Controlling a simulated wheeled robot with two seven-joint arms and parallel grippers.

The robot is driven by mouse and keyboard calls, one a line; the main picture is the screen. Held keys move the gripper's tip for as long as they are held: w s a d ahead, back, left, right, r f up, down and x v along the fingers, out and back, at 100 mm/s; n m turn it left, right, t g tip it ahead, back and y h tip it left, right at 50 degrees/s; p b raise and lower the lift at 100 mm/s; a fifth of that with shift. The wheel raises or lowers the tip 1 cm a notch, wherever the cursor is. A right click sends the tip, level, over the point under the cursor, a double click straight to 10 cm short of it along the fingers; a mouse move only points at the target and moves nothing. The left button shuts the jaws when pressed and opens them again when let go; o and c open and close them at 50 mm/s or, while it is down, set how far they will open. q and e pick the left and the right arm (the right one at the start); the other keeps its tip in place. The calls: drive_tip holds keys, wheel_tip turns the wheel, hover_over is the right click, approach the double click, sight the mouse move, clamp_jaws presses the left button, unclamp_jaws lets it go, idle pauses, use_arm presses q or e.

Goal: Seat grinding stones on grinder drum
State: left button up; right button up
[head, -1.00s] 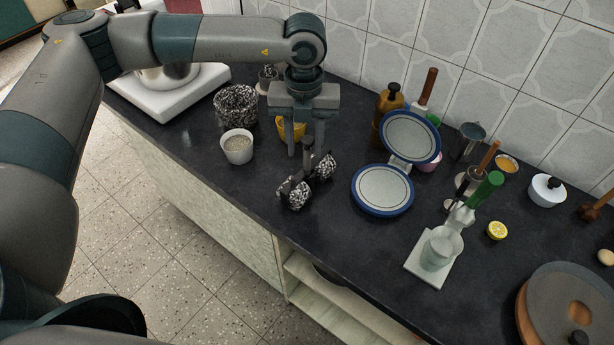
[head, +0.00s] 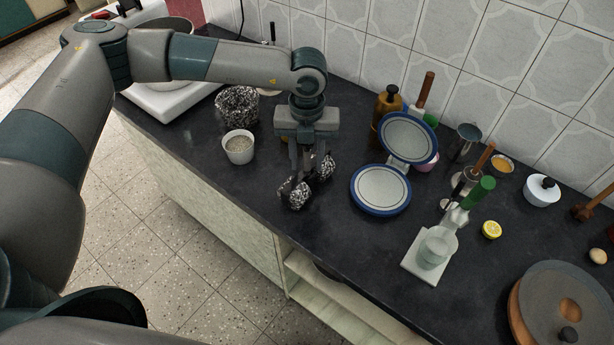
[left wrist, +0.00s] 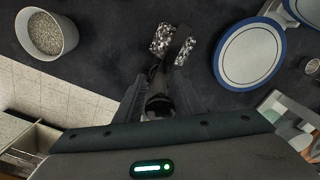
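The grinding stones are black-and-white speckled pieces joined by a dark holder with an upright stem. One stone (head: 293,194) is nearer and the other (head: 324,167) is behind it, on the dark counter. Stone also shows in the left wrist view (left wrist: 161,40). My left gripper (head: 305,170) points down over the holder, its fingers apart on either side of the dark stem. Whether they touch it I cannot tell. The grinder drum (head: 237,106), a speckled open-topped pot, stands to the left at the back. My right gripper is out of view.
A white cup of grains (head: 239,148) stands in front of the drum and shows in the left wrist view. A blue-rimmed round press (head: 380,190) stands open right of the stones. A white base (head: 165,107) is behind left. The counter's front edge is close.

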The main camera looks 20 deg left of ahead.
use_arm(q)
clamp_jaws()
drive_tip(key=shift+r, duration=0.1)
idle(1.3)
